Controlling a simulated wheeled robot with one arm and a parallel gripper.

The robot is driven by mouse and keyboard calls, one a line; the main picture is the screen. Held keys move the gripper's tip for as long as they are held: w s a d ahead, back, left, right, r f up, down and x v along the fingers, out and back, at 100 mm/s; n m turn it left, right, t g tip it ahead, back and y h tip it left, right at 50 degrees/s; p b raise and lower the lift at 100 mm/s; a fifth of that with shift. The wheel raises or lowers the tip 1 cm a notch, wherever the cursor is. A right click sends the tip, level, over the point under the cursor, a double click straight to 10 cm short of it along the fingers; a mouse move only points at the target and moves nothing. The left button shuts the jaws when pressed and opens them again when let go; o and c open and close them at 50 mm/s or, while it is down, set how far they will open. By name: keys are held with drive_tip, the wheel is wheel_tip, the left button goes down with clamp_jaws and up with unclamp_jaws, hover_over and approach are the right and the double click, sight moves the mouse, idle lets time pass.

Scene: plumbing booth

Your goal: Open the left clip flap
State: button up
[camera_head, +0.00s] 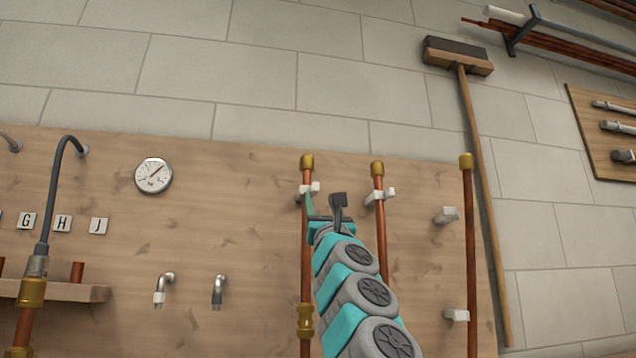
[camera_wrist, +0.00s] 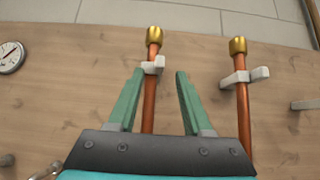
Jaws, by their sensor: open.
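The left clip is a small white clip (camera_head: 313,187) at the left copper pipe (camera_head: 306,240), just below its brass end cap. In the wrist view the clip (camera_wrist: 150,68) and its flap part (camera_wrist: 160,62) sit just past my fingertips. I cannot tell whether the flap is open or shut. My gripper (camera_wrist: 160,76) is open and empty, one green finger on each side of the left pipe in the picture. It also shows in the head view (camera_head: 322,205), just below the clip. Whether a finger touches the clip or pipe is unclear.
A second pipe (camera_head: 378,185) with a white clip (camera_head: 381,194) stands close on the right. A third pipe (camera_head: 468,240) stands farther right, near two white clips (camera_head: 446,214). A round gauge (camera_head: 153,176) and two taps (camera_head: 164,288) are on the board to the left.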

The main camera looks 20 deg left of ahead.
sight(316, 190)
drive_tip(key=p+x, duration=0.3)
drive_tip(key=x, duration=0.1)
drive_tip(key=shift+r+p, duration=0.15)
drive_tip(key=shift+p, duration=0.25)
drive_tip(key=shift+w+a+r+p, duration=0.1)
drive_tip(key=shift+w+a+p, duration=0.15)
drive_tip(key=shift+w+p, duration=0.15)
drive_tip(key=shift+s, duration=0.1)
clamp_jaws()
